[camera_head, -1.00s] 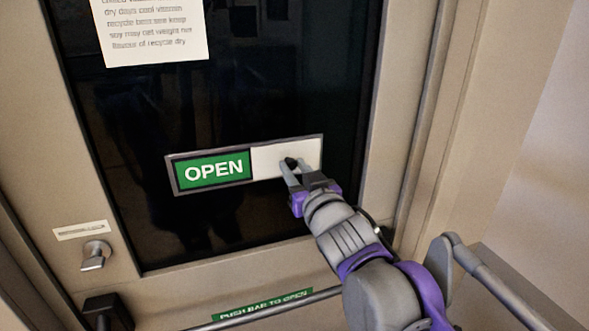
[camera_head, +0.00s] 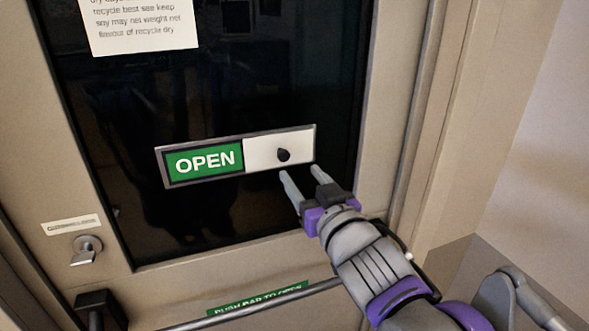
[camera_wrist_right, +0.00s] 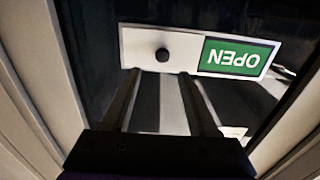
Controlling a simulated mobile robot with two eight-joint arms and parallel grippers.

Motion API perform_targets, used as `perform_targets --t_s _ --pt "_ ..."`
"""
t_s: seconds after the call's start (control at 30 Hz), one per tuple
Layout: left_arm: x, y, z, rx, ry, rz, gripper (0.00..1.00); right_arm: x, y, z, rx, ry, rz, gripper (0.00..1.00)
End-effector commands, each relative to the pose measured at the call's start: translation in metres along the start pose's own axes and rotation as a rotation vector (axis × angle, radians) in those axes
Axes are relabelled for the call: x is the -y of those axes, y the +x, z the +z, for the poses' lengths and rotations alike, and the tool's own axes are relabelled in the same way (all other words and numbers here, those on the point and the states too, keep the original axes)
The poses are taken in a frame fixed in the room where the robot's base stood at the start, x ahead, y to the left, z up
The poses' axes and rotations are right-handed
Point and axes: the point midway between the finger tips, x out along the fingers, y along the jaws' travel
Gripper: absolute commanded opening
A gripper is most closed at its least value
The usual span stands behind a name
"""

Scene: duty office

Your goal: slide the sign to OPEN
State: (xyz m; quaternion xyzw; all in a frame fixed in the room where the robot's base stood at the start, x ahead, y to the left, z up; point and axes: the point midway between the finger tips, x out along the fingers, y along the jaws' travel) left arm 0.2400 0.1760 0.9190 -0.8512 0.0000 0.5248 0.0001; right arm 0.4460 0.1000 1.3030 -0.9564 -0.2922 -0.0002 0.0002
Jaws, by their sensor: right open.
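The sign (camera_head: 235,157) is a framed strip on the dark glass of the door. Its left part shows a green panel with OPEN (camera_head: 204,161); its right part is a white slider (camera_head: 262,151) with a black knob (camera_head: 283,155). My right gripper (camera_head: 303,173) is open and empty, just below and right of the knob, apart from it. In the right wrist view the sign appears upside down, with the knob (camera_wrist_right: 162,55) beyond the spread fingers (camera_wrist_right: 160,88) and the OPEN panel (camera_wrist_right: 237,56) to the right. My left gripper is not in view.
A printed paper notice (camera_head: 139,22) is on the upper glass. A lock handle (camera_head: 86,250) is at the door's left, and a push bar (camera_head: 255,305) crosses below the glass. The door frame and a wall (camera_head: 535,170) are at the right.

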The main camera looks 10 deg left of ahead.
Motion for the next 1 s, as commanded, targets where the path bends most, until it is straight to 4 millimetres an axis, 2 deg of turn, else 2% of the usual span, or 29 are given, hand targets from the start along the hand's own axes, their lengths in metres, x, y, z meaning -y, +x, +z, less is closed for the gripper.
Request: perform_targets --t_s 0.1,0.23,0.63,0.73,0.77,0.87,0.97,1.0 --pt "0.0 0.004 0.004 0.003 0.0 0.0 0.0 0.0 -0.019 0.001 0.0 -0.001 0.001 0.6" --pt "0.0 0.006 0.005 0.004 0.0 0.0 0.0 -0.001 -0.031 0.001 0.0 0.0 0.001 0.6" --pt "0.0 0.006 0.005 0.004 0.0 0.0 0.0 -0.001 -0.036 0.0 0.0 -0.001 0.001 0.6" --pt "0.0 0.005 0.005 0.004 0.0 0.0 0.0 -0.009 -0.038 0.008 0.021 0.0 0.027 0.6" --pt "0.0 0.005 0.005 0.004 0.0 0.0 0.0 -0.015 -0.04 0.014 0.034 0.0 0.043 0.6" --pt "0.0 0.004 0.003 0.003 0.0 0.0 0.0 -0.044 -0.054 0.048 0.119 0.004 0.135 0.6" --pt "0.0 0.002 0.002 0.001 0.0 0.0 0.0 -0.083 -0.082 0.1 0.254 0.02 0.258 0.6" --pt "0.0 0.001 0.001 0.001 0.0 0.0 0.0 -0.098 -0.097 0.124 0.317 0.03 0.307 0.6"
